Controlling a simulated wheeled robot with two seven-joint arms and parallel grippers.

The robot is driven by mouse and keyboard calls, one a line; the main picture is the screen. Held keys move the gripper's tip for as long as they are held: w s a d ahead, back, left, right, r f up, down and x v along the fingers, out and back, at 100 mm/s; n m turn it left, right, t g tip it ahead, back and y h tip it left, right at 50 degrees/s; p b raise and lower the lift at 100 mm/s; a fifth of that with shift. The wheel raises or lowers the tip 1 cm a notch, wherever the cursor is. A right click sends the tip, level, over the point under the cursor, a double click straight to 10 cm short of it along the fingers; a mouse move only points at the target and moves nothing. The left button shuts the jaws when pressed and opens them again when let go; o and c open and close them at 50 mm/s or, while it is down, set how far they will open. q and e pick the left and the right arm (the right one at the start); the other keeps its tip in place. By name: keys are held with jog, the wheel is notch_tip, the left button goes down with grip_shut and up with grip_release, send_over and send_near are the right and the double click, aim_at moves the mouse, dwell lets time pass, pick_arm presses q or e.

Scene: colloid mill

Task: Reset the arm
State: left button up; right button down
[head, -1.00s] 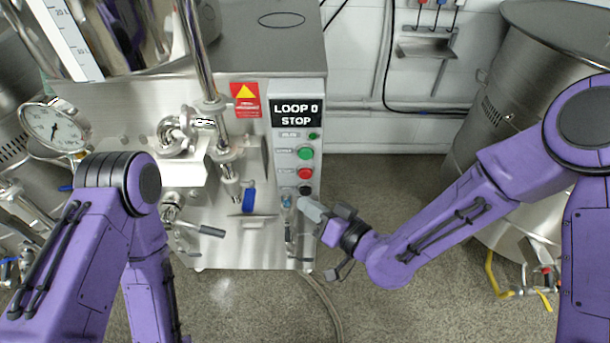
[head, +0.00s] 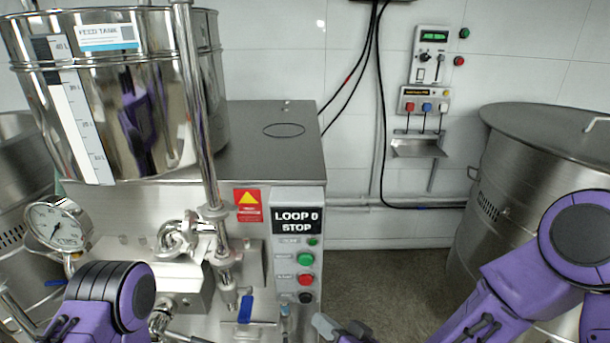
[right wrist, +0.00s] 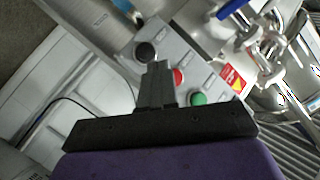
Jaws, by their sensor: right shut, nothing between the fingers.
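My right gripper (head: 328,325) is at the bottom of the head view, just right of and below the mill's control panel. It is shut and empty. In the right wrist view the shut fingers (right wrist: 157,82) point at the control panel (right wrist: 190,75), close to the black knob (right wrist: 145,53) and red button (right wrist: 179,77); contact cannot be told.
The shiny feed tank (head: 105,90) and pressure gauge (head: 57,227) stand at left. A blue-handled valve (head: 245,309) is left of the panel. A large steel drum (head: 530,160) stands at right. A control box (head: 430,55) hangs on the wall. Floor between mill and drum is clear.

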jog(key=s+d+f+m+g+h, duration=0.2)
jog(key=s+d+f+m+h, duration=0.3)
jog(key=d+f, duration=0.55)
jog(key=s+d+f+g+h, duration=0.3)
jog(key=s+d+f, duration=0.2)
jog(key=s+d, duration=0.3)
jog(key=s+d+f+m+g+h+p, duration=0.1)
jog(key=s+d+f+g+h, duration=0.2)
jog(key=s+d+f, duration=0.3)
jog(key=s+d+h, duration=0.1)
jog(key=s, duration=0.4)
jog(key=shift+s+d+f+g+h, duration=0.2)
jog(key=shift+d+f+g+h, duration=0.05)
jog(key=shift+d+g+h, duration=0.1)
